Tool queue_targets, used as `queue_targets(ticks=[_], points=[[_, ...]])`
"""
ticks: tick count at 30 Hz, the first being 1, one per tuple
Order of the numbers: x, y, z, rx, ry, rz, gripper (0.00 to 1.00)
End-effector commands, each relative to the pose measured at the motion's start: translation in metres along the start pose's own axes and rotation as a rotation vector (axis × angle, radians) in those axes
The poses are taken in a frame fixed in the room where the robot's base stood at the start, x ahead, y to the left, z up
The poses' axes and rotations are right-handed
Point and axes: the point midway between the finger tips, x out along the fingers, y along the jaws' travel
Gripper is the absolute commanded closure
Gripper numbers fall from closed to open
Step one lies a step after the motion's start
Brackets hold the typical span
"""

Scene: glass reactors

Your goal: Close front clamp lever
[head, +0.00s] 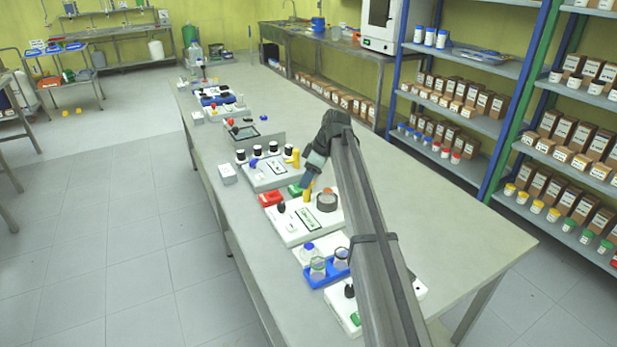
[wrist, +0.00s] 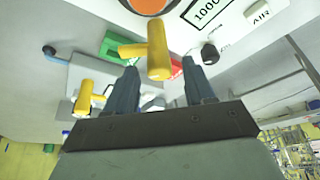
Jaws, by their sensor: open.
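A yellow upright lever (head: 307,194) stands on the white device (head: 291,231) in the middle of the bench. In the wrist view this lever (wrist: 158,52) shows large, in the gap between my fingertips. My gripper (wrist: 161,72) is open, with one finger to each side of the lever; I cannot tell whether either finger touches it. In the head view my gripper (head: 308,178) is just behind the lever, partly hidden by my arm. A second yellow lever (head: 295,157) stands on the device farther back, and it also shows in the wrist view (wrist: 86,98).
A red block (head: 270,198) and a green block (head: 295,189) lie close to the lever. A dark round knob (head: 327,201) is to its right. A blue holder with glass jars (head: 325,272) stands nearer. The bench top (head: 420,210) to the right is clear.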

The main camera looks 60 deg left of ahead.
Motion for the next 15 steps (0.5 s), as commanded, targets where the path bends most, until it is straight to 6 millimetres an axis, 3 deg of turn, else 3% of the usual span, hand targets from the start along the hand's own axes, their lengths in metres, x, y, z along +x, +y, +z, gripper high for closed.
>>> queue_targets(ticks=[10,15], points=[[0.0029,0.0001,0.0,0.0,0.0,0.0,0.46],[0.0028,0.0001,0.0,0.0,0.0,0.0,0.62]])
